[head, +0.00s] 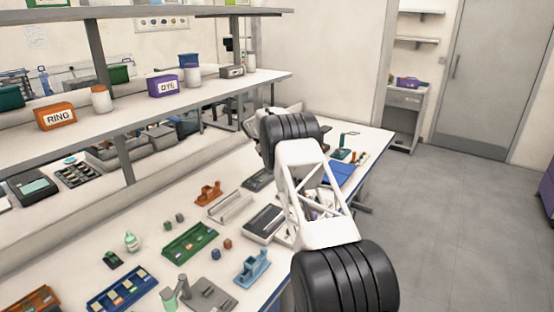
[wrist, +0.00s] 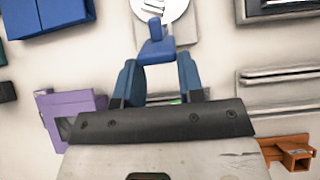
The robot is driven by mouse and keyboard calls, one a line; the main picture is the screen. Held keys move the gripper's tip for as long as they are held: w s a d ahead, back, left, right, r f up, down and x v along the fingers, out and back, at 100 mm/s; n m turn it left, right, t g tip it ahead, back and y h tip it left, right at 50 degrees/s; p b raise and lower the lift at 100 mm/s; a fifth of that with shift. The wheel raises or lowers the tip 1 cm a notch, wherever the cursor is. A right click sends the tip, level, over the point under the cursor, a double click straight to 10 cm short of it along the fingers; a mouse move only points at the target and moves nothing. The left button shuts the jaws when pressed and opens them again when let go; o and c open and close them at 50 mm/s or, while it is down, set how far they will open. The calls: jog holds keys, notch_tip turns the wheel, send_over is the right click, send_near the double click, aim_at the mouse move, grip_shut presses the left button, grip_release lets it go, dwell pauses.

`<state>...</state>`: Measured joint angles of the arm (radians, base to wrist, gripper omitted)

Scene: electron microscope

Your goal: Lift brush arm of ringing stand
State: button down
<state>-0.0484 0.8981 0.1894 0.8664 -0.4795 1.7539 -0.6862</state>
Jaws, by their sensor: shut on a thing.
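In the wrist view, my gripper (wrist: 158,64) has its two blue fingers closed on a blue part, which I take for the brush arm (wrist: 156,49). This arm has an upright knob at its far end. A white round plate (wrist: 176,10) on a pale base lies just beyond it at the top edge; it looks like the ringing stand's turntable. The fingers and wrist hide the near end of the arm and part of the base. I cannot tell how high the arm is raised. In the head view, my own arm covers the gripper and the stand.
In the wrist view, a purple block (wrist: 72,110) is at left, a blue box (wrist: 48,14) at upper left, and an orange holder (wrist: 294,150) at lower right. In the head view, a green tray (head: 190,243) and blue stand (head: 253,268) are on the bench, below a shelf (head: 210,88).

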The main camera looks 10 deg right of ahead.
jog(key=shift+w+a+f+g+h, duration=0.15)
jog(key=shift+f+g+h, duration=0.1)
jog(key=shift+f, duration=0.2)
jog(key=shift+w+a+f+g+h, duration=0.1)
jog(key=shift+f+g+h, duration=0.15)
jog(key=shift+f, duration=0.3)
jog(key=c, duration=1)
grip_release()
jog(key=shift+o, duration=1.3)
jog(key=shift+r, duration=0.35)
jog(key=shift+w+a+r, duration=0.1)
jog(key=shift+r, duration=0.05)
jog(key=shift+v, duration=3.7)
